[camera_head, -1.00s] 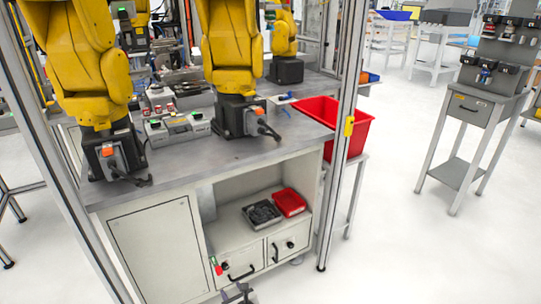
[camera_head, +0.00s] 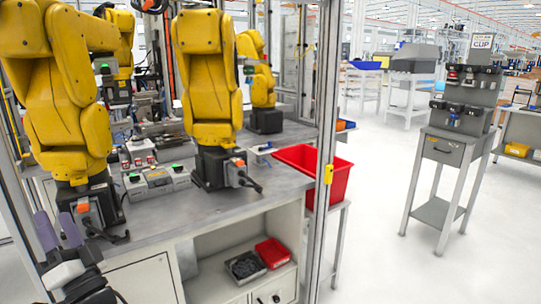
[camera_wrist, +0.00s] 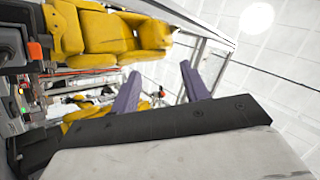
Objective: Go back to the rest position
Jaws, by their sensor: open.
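My gripper (camera_head: 57,230) is at the lower left of the head view, in front of the workbench and the nearest yellow arm. Its two purple-grey fingers point up and stand apart with nothing between them. In the wrist view my gripper (camera_wrist: 160,92) also shows open and empty, with yellow arms and the ceiling beyond it. My gripper's dark wrist is below the fingers in the head view. No object is held.
A metal workbench (camera_head: 190,216) carries yellow robot arms (camera_head: 207,85). A frame post (camera_head: 322,150) stands at its right corner. A red bin (camera_head: 318,178) is beside it. A grey tool stand (camera_head: 450,150) is at the right. The white floor between is clear.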

